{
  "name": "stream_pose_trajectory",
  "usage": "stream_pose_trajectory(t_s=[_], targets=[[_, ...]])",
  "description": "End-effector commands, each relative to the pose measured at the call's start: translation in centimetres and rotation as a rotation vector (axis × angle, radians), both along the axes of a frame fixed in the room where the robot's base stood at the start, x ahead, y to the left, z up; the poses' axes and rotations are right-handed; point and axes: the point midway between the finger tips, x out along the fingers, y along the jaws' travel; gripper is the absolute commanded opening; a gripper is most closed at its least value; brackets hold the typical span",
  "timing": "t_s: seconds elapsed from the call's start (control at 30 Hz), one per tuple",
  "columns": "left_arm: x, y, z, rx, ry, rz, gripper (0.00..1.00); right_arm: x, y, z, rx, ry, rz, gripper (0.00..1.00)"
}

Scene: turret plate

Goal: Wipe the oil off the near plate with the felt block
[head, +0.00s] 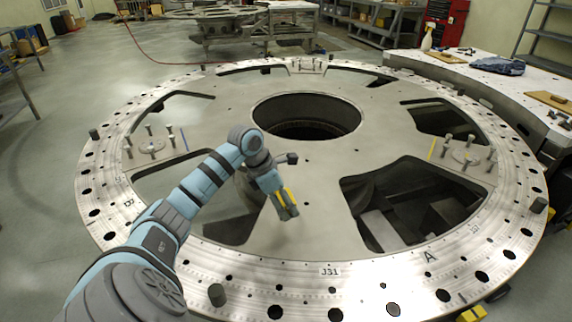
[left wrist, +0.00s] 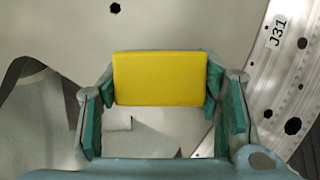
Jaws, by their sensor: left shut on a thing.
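My left gripper (head: 288,212) is shut on the yellow felt block (left wrist: 160,78), which sits between its green finger pads in the left wrist view. In the head view, only yellow edges of the block show beside the fingers. The gripper is over the near web of the grey turret plate (head: 310,235), between two large openings and behind the J31 mark. I cannot tell whether the block touches the plate. I cannot make out a clear oil patch; the block and gripper cover part of the surface. My right gripper is not in view.
A round central opening (head: 306,115) lies beyond the gripper. A large cutout (head: 415,205) is to its right, another to its left. Short dark posts (head: 217,295) and groups of upright bolts (head: 466,150) stand on the plate. A workbench (head: 490,85) is at the right.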

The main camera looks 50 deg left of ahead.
Motion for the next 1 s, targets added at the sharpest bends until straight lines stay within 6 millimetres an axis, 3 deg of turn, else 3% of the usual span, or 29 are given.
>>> stream_pose_trajectory(t_s=[0.3, 0.87, 1.0], targets=[[-0.3, 0.3, 2.3, 0.0, 0.0, 0.008, 0.28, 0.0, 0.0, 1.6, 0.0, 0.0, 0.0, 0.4], [-0.3, 0.3, 2.3, 0.0, 0.0, 0.008, 0.28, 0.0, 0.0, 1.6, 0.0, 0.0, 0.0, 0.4], [-0.3, 0.3, 4.3, 0.0, 0.0, 0.008, 0.28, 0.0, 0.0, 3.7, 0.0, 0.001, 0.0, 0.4]])
